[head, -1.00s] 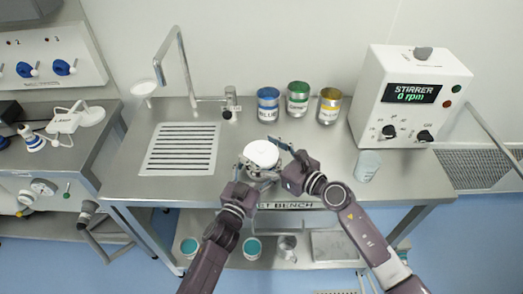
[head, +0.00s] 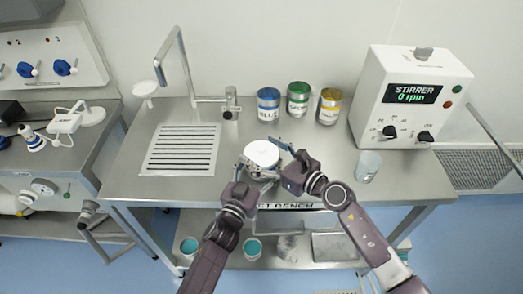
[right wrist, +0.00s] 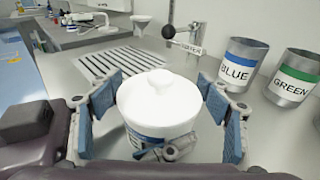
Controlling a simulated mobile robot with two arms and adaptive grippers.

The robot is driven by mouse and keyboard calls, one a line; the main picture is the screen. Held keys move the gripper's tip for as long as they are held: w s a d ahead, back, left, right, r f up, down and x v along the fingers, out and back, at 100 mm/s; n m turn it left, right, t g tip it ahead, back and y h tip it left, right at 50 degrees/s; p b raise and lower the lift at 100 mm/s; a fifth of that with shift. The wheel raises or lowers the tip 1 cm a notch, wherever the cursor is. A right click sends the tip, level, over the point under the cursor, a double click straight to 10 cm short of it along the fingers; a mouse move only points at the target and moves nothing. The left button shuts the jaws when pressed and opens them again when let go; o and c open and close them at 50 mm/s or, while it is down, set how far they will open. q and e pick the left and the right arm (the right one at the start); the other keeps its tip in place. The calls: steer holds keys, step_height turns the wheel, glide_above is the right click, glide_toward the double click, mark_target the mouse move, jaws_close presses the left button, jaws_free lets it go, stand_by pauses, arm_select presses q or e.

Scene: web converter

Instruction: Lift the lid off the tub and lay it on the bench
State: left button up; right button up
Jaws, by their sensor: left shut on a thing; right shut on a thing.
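The white lid (head: 262,153) sits level on the tub near the front edge of the steel bench (head: 330,165). In the right wrist view the lid (right wrist: 158,100) is round with a low knob on top, and a strip of the tub (right wrist: 140,141) with a blue band shows below it. My left gripper (head: 256,174) is shut on the tub, low at its front. My right gripper (head: 279,160) is shut on the lid from the right, with a blue-padded finger on each side. The lid hides most of the tub and the exact contacts.
Blue (head: 268,105), green (head: 298,99) and yellow (head: 329,106) labelled cans stand behind. A stirrer box (head: 408,100) and a beaker (head: 367,166) stand to the right. A drain grille (head: 181,149) and tap (head: 230,103) are left. Bare bench lies between the tub and the beaker.

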mark_target(261, 147)
arm_select(q)
steer(key=shift+r, duration=0.1)
arm_select(e)
steer(key=shift+r, duration=1.05)
steer(key=shift+r, duration=2)
arm_select(q)
steer(key=o, duration=1.8)
steer(key=shift+s, duration=0.1)
steer(key=shift+s+a+f, duration=0.15)
steer(key=shift+s+f, duration=0.05)
steer(key=shift+s, duration=0.1)
steer(key=v, duration=1.1)
steer(key=shift+s+r, duration=0.1)
